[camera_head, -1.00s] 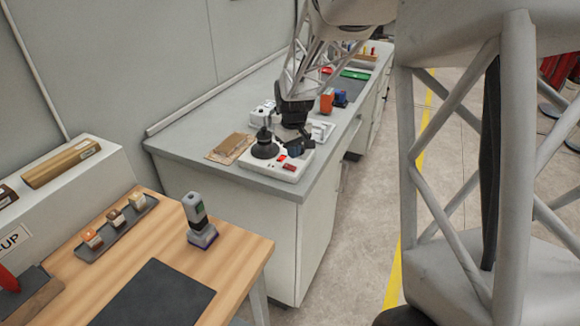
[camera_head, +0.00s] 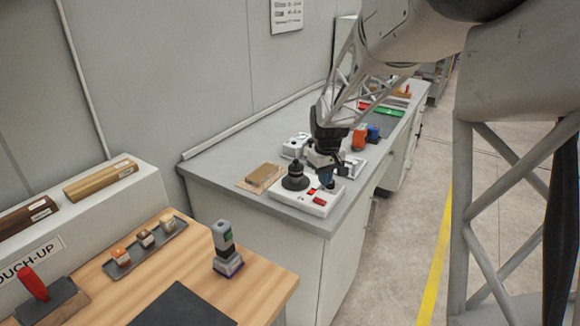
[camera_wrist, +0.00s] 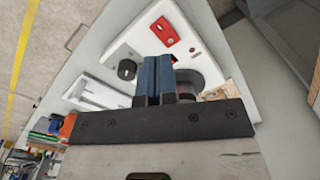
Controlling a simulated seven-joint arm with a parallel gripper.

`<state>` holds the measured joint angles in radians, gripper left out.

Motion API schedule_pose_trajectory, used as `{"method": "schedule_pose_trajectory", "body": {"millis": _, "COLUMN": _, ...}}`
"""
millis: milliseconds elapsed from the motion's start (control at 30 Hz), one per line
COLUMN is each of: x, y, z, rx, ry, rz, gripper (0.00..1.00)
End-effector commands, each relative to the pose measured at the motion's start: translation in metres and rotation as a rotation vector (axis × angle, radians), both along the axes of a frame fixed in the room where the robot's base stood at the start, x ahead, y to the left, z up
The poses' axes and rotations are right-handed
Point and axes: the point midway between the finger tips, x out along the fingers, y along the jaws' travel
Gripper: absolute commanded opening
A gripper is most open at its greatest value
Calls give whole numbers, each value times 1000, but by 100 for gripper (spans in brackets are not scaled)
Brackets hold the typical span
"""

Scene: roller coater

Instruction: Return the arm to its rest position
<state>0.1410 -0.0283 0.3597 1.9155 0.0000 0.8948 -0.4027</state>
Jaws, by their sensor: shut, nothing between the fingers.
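My gripper (camera_head: 326,182) hangs over the white device (camera_head: 323,208) on the grey counter, close to its dark round part (camera_head: 295,178). In the wrist view, the two blue fingers (camera_wrist: 155,78) are together with nothing between them. A red switch (camera_wrist: 166,31) and a black knob (camera_wrist: 127,69) on the device show beyond the fingers. I cannot tell whether the fingertips touch the device. My arm reaches down from the upper right in the head view.
A brown pad (camera_head: 262,177) lies left of the device. Orange (camera_head: 360,137) and blue (camera_head: 374,132) items stand behind it on the counter (camera_head: 230,157). A wooden bench with a grey handheld tool (camera_head: 225,247) is at the front left. Open floor lies right.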

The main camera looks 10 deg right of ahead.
Motion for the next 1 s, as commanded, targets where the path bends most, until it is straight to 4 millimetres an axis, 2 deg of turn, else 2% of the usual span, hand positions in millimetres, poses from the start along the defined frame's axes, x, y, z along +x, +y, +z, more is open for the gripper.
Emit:
{"method": "schedule_pose_trajectory", "body": {"millis": 167, "x": -4, "y": 2, "z": 4, "rx": -1, "ry": -3, "rz": -3, "gripper": 0}}
{"method": "schedule_pose_trajectory", "body": {"millis": 367, "x": -24, "y": 10, "z": 20, "rx": -3, "ry": -18, "rz": -19, "gripper": 0}}
{"method": "schedule_pose_trajectory", "body": {"millis": 567, "x": -63, "y": 24, "z": 48, "rx": -5, "ry": -46, "rz": -49, "gripper": 0}}
{"method": "schedule_pose_trajectory", "body": {"millis": 800, "x": -121, "y": 42, "z": 77, "rx": -7, "ry": -83, "rz": -94, "gripper": 0}}
{"method": "schedule_pose_trajectory", "body": {"millis": 1000, "x": -170, "y": 55, "z": 95, "rx": -5, "ry": -113, "rz": -132, "gripper": 0}}
